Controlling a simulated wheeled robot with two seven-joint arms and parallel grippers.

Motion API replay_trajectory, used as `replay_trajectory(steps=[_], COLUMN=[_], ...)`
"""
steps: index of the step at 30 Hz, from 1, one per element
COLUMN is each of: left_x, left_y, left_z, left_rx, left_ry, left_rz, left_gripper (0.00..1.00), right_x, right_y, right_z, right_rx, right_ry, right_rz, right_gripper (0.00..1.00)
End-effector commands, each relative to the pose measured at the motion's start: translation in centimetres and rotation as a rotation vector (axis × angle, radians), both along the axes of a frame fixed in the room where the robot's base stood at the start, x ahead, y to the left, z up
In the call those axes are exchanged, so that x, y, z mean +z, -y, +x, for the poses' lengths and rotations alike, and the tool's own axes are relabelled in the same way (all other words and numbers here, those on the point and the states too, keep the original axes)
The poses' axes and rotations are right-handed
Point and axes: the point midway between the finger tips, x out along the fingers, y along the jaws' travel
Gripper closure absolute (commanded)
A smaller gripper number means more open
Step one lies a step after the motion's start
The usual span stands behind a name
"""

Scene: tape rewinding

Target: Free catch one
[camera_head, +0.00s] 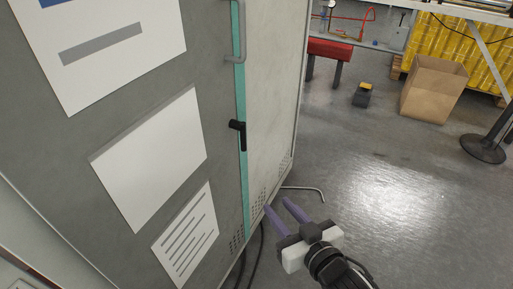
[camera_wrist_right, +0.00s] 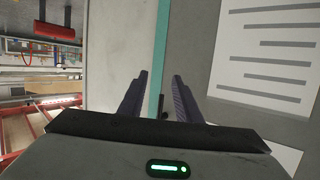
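A tall grey cabinet (camera_head: 270,85) stands at the left in the head view, with a teal strip (camera_head: 242,180) down its door edge. A small black catch (camera_head: 238,126) sits on this strip at mid height. A grey bar handle (camera_head: 240,45) is above it. My right gripper (camera_head: 277,204) is open and empty, low and to the right of the catch in the head view. In the right wrist view its two purple fingers (camera_wrist_right: 160,76) point at the cabinet front. A small black part (camera_wrist_right: 164,103), likely the catch, shows between them, partly hidden. My left gripper is out of view.
White sheets (camera_head: 150,155) are fixed to the cabinet front. A bent grey rod (camera_head: 308,189) and dark cables lie near its base. A cardboard box (camera_head: 432,90), a red bench (camera_head: 330,50) and a black post base (camera_head: 484,149) stand farther back.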

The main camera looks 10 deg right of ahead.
Motion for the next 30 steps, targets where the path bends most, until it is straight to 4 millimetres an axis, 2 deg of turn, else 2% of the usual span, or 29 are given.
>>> replay_trajectory(steps=[1, 3, 6, 9, 14, 24, 30], left_x=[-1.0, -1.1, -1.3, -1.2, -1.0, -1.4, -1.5], left_y=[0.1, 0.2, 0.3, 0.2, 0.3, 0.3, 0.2], left_z=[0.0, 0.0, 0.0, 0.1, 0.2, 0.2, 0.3], left_rx=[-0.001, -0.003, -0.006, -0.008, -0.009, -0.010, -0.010], left_ry=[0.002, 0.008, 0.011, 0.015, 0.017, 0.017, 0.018], left_rz=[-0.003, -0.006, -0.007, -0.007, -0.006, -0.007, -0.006], left_gripper=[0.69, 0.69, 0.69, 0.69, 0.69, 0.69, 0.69], right_x=[2.2, 5.3, 8.2, 9.7, 10.1, 9.9, 9.9], right_y=[-0.7, -1.4, -2.1, -2.6, -3.3, -5.4, -6.0], right_z=[2.0, 3.6, 4.8, 5.5, 7.3, 13.0, 14.6], right_rx=[0.016, 0.033, 0.053, 0.063, 0.063, 0.062, 0.063], right_ry=[0.084, 0.170, 0.248, 0.283, 0.288, 0.285, 0.284], right_rz=[0.010, 0.028, 0.046, 0.057, 0.060, 0.059, 0.059], right_gripper=[0.69, 0.69, 0.69, 0.69, 0.69, 0.69, 0.69])
